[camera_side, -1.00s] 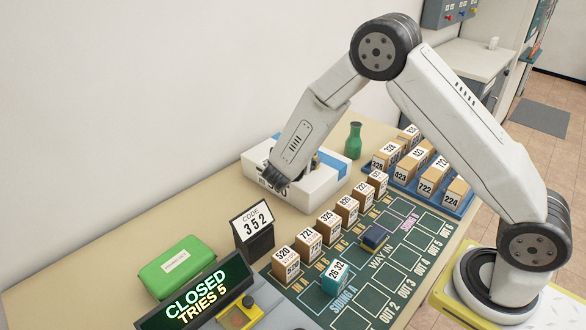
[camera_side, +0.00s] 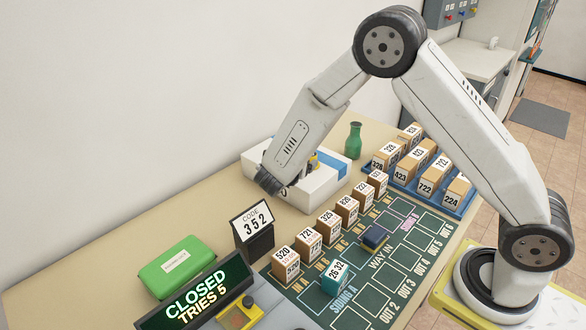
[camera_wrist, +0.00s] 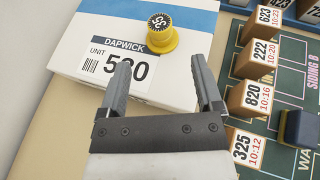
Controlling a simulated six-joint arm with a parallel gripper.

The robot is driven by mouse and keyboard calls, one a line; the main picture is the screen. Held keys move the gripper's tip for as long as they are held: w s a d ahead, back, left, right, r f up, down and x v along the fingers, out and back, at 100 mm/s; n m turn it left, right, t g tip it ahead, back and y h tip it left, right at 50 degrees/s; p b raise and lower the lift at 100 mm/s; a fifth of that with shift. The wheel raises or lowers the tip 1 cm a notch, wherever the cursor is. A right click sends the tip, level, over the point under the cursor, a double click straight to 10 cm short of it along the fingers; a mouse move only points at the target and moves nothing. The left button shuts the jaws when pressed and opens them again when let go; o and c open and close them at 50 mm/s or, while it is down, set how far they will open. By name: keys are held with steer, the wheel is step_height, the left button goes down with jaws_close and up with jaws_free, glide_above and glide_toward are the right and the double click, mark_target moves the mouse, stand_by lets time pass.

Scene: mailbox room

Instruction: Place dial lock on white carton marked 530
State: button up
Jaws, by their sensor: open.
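The dial lock (camera_wrist: 161,33), a yellow spool-like body with a black numbered dial face, stands on top of the white carton (camera_wrist: 92,22) in the wrist view. The carton's label reads DAPWICK UNIT, with a number starting with 5 and ending in 0; one finger hides part of it. My gripper (camera_wrist: 163,64) is open and empty, and its fingers are apart from the lock. In the side view my gripper (camera_side: 269,182) is over the front left of the carton (camera_side: 325,184). A yellow bit of the lock (camera_side: 314,158) shows behind my wrist.
A row of numbered brown blocks (camera_side: 326,226) stands on the green board beside the carton. A green bottle (camera_side: 353,141) stands behind it. A code card reading 352 (camera_side: 254,227), a green case (camera_side: 178,264) and a CLOSED TRIES 5 display (camera_side: 198,296) are in front.

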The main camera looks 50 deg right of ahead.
steer(key=shift+s+d+m+g, duration=0.2)
steer(key=shift+s+m+g, duration=0.1)
steer(key=shift+s, duration=0.2)
steer(key=s+a+r+m+g+y, duration=0.1)
steer(key=s+a+m+y, duration=0.1)
steer(key=s+m+y, duration=0.4)
steer(key=s+a+r+m+y, duration=0.1)
steer(key=s+a+m+y, duration=0.2)
steer(key=s+m, duration=0.9)
steer(key=m+y, duration=0.3)
steer(key=shift+s+a+r+m+g, duration=0.3)
steer(key=shift+s+r+m+g, duration=0.05)
steer(key=shift+m+g, duration=0.05)
